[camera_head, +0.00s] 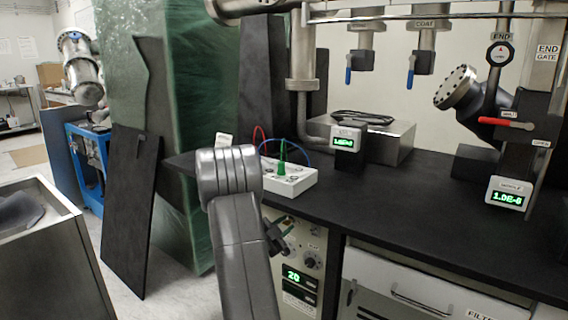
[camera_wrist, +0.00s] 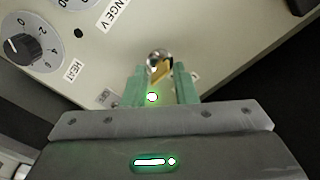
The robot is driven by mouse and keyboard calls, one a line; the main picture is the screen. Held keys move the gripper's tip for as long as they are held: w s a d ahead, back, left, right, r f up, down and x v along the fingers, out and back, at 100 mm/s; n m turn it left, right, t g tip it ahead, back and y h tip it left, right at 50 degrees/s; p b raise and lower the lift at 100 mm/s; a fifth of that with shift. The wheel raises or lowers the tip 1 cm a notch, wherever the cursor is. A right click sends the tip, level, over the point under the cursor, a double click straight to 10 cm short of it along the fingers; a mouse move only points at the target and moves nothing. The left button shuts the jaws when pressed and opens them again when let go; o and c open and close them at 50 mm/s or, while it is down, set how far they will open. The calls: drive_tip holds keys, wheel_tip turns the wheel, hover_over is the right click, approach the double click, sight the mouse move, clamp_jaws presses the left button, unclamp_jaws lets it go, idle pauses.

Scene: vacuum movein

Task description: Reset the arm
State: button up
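My arm (camera_head: 236,210) stands upright in the middle of the head view and bends down toward the front of a beige control panel (camera_head: 310,243). My gripper (camera_head: 281,236) is partly hidden there, close to the panel face. In the wrist view, my gripper (camera_wrist: 160,72) has two green fingers with a gap between them. A small metal switch tip (camera_wrist: 159,57) with a yellowish part shows between and just beyond the fingertips. I cannot tell whether a finger touches it. No held object shows.
A black bench top (camera_head: 420,215) extends right of my arm, with a white box with cables (camera_head: 290,178) near its left end. A dark panel (camera_head: 130,210) leans at left. A dial labelled HEAT (camera_wrist: 35,40) lies left of the fingers. Pipes and valves (camera_head: 410,60) hang above.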

drive_tip(key=n+p, duration=0.4)
drive_tip(key=p, duration=0.1)
drive_tip(key=shift+r, duration=0.2)
drive_tip(key=shift+v, duration=0.9)
drive_tip(key=shift+f, duration=0.15)
drive_tip(key=shift+n, duration=0.3)
